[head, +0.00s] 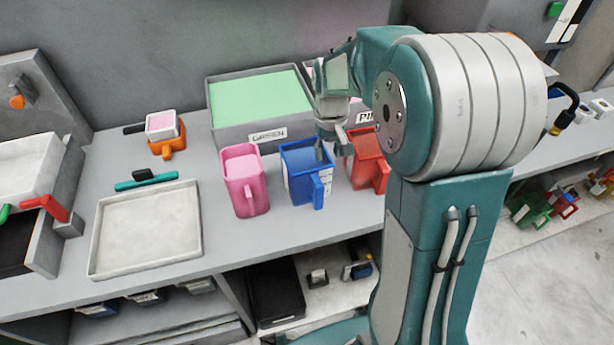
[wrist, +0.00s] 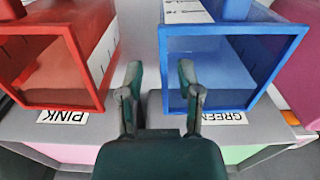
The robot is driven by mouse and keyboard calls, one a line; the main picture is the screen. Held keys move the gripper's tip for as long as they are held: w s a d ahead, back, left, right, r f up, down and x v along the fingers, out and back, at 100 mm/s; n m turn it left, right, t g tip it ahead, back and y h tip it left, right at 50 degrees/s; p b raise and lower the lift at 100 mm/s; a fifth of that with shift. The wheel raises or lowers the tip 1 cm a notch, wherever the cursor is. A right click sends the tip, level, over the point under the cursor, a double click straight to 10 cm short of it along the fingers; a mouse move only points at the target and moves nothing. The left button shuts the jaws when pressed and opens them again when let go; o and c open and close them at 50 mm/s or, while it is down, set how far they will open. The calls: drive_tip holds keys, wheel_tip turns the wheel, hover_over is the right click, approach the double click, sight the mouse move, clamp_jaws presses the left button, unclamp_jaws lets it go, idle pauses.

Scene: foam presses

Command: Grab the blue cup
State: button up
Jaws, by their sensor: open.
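The blue cup (head: 297,186) stands upright on the bench between a pink cup and a red cup, its handle facing the front edge. In the wrist view the blue cup (wrist: 250,45) is at the upper right, its square mouth open and empty. My gripper (head: 326,147) is above the cup's back right side. It is open and empty. In the wrist view my gripper (wrist: 158,75) has its right finger overlapping the blue cup's left wall, and its left finger over the gap beside the red cup. I cannot tell whether the right finger is inside the cup.
The red cup (head: 366,172) stands close on the right, and the pink cup (head: 243,186) close on the left. A grey bin of green foam (head: 258,95), labelled GREEN, is behind. A white tray (head: 145,230) lies further left. Bench space in front of the cups is narrow.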

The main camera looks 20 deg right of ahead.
drive_tip(key=f, duration=0.4)
drive_tip(key=shift+s+a+f, duration=0.2)
drive_tip(key=shift+a+f, duration=0.05)
drive_tip(key=shift+f, duration=0.05)
drive_tip(key=shift+d+f, duration=0.2)
drive_tip(key=shift+f, duration=0.15)
drive_tip(key=shift+a, duration=0.2)
clamp_jaws()
